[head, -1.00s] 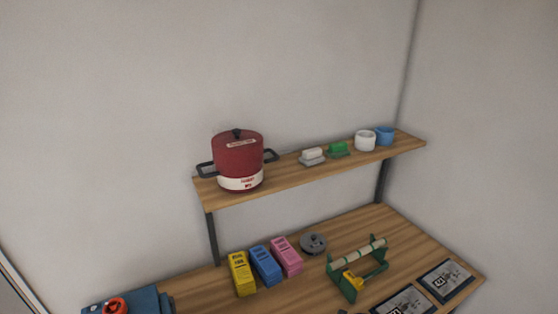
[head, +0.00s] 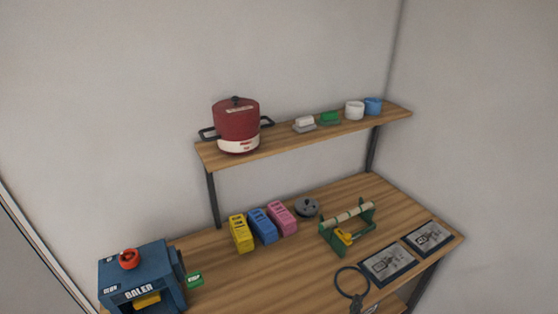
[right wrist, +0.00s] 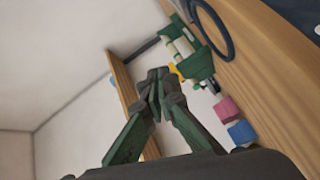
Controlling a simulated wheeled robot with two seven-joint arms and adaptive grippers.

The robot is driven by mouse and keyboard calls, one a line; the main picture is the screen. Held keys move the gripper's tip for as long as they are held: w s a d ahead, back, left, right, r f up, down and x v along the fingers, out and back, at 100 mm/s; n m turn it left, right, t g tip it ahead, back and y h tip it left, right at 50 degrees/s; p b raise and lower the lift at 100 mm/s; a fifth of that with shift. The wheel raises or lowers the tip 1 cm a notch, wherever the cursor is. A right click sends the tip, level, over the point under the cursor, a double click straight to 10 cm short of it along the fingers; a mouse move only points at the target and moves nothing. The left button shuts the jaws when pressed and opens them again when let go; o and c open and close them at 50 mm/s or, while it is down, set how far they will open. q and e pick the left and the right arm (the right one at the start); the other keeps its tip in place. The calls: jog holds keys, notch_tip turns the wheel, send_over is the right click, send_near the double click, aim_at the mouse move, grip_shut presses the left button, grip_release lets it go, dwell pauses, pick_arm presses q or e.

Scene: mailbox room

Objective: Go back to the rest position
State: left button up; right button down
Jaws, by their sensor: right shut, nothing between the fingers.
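My right gripper (right wrist: 158,80) shows in the right wrist view, its green and dark grey fingers brought together at the tips with nothing between them. Behind it in that view are the wooden shelf edge (right wrist: 122,92), the table top (right wrist: 262,85) and a green stand (right wrist: 196,62); its fingertips look apart from all of these. My left gripper is in neither view.
The table (head: 250,278) holds a blue baler (head: 140,270), yellow, blue and pink blocks (head: 262,226), a green stand (head: 330,238), a dark ring (head: 352,281) and two picture panels (head: 388,264). A red pot (head: 236,122) and small items stand on the shelf (head: 290,140).

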jog(key=s+d+f+m+g, duration=0.7)
jog(key=s+d+f+g, duration=0.1)
jog(key=s+d+f, duration=0.55)
jog(key=s+a+f+m+g+y, duration=0.1)
jog(key=s+f+g+y, duration=0.15)
jog(key=s, duration=0.45)
jog(key=s+a+f+m+g+y, duration=0.1)
jog(key=s+f+g+y, duration=0.2)
jog(key=s, duration=0.4)
notch_tip(320, 180, down, 28)
jog(key=s+a, duration=0.1)
jog(key=a, duration=0.1)
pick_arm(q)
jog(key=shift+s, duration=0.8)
pick_arm(e)
jog(key=s+f+n+g+y, duration=0.1)
jog(key=s+f, duration=1.7)
jog(key=s, duration=0.2)
jog(key=shift+s+d+f+g, duration=0.2)
jog(key=shift+d+f+g, duration=0.05)
jog(key=shift+g, duration=0.1)
